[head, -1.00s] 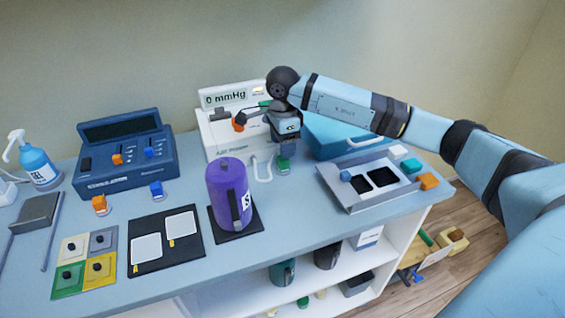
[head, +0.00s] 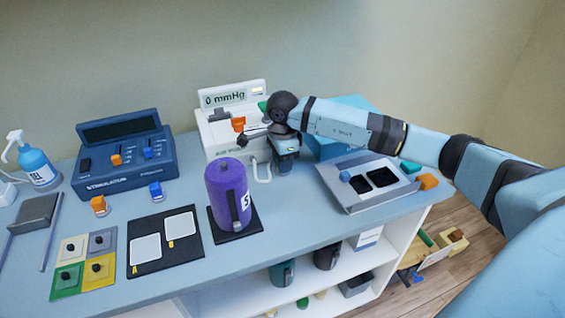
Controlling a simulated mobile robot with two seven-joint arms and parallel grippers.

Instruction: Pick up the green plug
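The green plug does not show now; my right gripper (head: 285,167) covers the spot on the table where a green piece stood. My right gripper points down from its dark wrist, with its tips low at the tabletop in front of the white machine (head: 212,135). Its fingers are small and dark, so I cannot tell whether they are open or shut on the plug. My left gripper is not in view.
A purple bottle (head: 222,185) stands on a dark mat left of the gripper. A grey tray (head: 355,204) lies to the right, with a blue case (head: 322,147) behind. A blue stimulator (head: 125,175) and orange (head: 98,204) and blue plugs (head: 155,190) are at left.

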